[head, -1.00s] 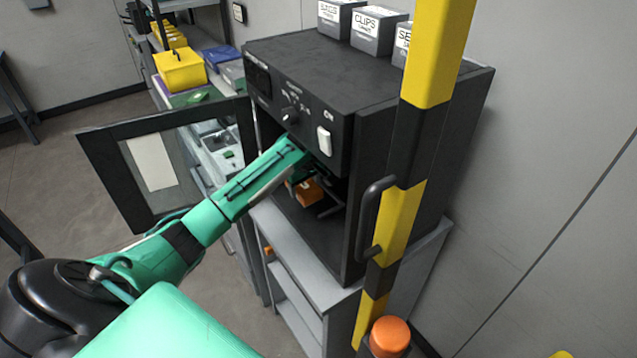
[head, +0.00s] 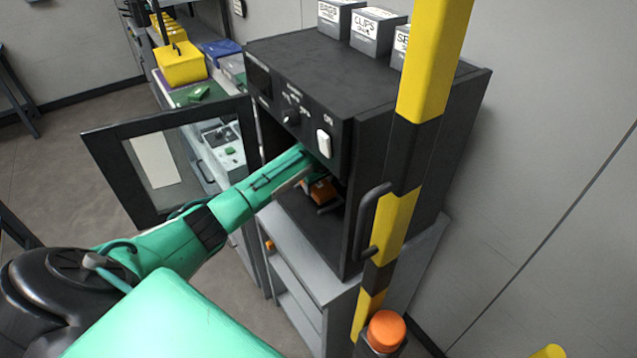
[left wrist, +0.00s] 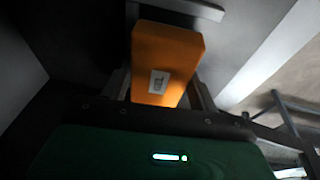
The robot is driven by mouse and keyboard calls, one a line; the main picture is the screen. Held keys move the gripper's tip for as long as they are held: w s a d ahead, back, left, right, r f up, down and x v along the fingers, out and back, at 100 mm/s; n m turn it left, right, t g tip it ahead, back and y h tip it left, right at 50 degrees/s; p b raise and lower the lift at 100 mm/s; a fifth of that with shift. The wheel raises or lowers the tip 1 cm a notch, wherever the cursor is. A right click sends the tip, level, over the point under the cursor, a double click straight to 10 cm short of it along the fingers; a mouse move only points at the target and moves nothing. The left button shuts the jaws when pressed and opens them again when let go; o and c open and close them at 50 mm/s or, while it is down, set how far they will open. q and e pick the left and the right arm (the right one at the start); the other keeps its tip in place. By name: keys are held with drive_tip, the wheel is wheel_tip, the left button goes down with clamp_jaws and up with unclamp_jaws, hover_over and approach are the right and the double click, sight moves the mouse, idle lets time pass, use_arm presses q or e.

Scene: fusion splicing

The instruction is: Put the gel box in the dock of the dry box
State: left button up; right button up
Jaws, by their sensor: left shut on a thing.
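The dry box (head: 420,150) is a black cabinet with its windowed door (head: 165,165) swung open to the left. My left arm reaches through the opening, and my left gripper (left wrist: 158,100) is inside. It is shut on the orange gel box (left wrist: 166,60), which has a small pale label. The gel box also shows in the head view (head: 321,190), low in the dark interior. A pale bar shows at its far end in the left wrist view; I cannot tell whether this is the dock or whether the box touches it. My right gripper is not in view.
Labelled grey bins (head: 376,30) stand on top of the dry box. A yellow and black post (head: 398,215) stands close in front, at the right of the opening. An orange-capped post (head: 386,332) is below it. A shelf with a yellow box (head: 180,63) is at the back left.

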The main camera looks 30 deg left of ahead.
use_arm(q)
drive_tip(key=shift+f, duration=0.15)
drive_tip(key=shift+f, duration=0.4)
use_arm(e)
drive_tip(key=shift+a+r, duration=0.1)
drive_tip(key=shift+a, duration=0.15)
use_arm(q)
drive_tip(key=o, duration=1.1)
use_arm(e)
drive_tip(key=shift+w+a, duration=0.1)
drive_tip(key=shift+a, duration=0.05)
use_arm(q)
drive_tip(key=shift+r, duration=0.1)
drive_tip(key=v, duration=0.3)
drive_tip(key=shift+w+r+b, duration=0.15)
drive_tip(key=shift+r+b, duration=0.1)
drive_tip(key=shift+b, duration=0.1)
drive_tip(key=s+d+b, duration=0.3)
drive_tip(key=s+d, duration=0.4)
drive_tip(key=s, duration=0.1)
drive_tip(key=shift+d+r, duration=0.15)
drive_tip(key=shift+d, duration=0.2)
drive_tip(key=shift+s+d+r, duration=0.1)
drive_tip(key=shift+s+d, duration=0.25)
drive_tip(key=shift+s, duration=0.05)
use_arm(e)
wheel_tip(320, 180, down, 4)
